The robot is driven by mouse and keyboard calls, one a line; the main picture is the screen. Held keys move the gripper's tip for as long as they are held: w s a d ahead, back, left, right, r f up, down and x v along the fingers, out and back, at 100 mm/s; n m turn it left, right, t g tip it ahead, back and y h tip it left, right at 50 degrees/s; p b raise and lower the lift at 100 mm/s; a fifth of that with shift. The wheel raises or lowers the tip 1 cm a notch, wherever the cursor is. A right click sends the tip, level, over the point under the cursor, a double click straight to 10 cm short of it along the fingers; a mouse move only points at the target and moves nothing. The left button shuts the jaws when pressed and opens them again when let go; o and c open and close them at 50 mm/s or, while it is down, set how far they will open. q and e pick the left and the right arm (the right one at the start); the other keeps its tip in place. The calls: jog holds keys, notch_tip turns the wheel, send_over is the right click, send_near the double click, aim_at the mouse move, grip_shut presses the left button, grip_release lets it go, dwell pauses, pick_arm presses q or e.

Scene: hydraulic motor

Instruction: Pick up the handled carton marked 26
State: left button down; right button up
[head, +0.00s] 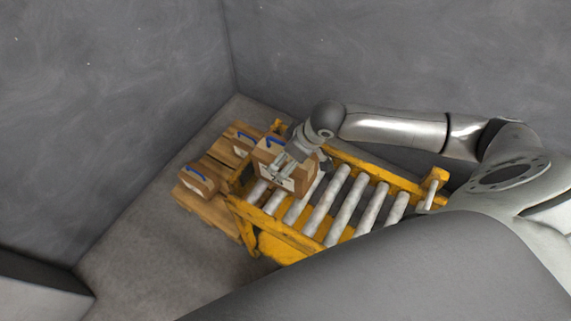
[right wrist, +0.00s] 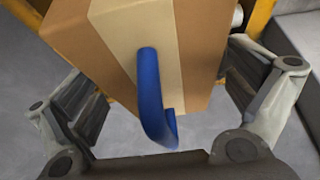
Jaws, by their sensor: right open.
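A brown carton (head: 267,152) with a blue handle sits at the far left end of the roller conveyor in the head view. The handle lies between the spread fingers, which stand apart on either side. The gripper is open and holds nothing. I cannot read a number on any carton. My left gripper is not in view.
The yellow conveyor (head: 285,232) has bare rollers (head: 344,205) to the right of the carton. A wooden pallet (head: 203,208) beside it bears another blue-handled carton (head: 200,180) and one (head: 238,139) farther back. Grey walls (head: 110,100) meet behind the pallet.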

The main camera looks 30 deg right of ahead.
jog(key=shift+w+f, duration=0.1)
jog(key=shift+f, duration=0.2)
jog(key=shift+c, duration=0.4)
jog(key=c, duration=1.9)
jog(key=shift+w+r, duration=0.15)
jog(key=shift+r, duration=0.05)
jog(key=shift+c, duration=0.2)
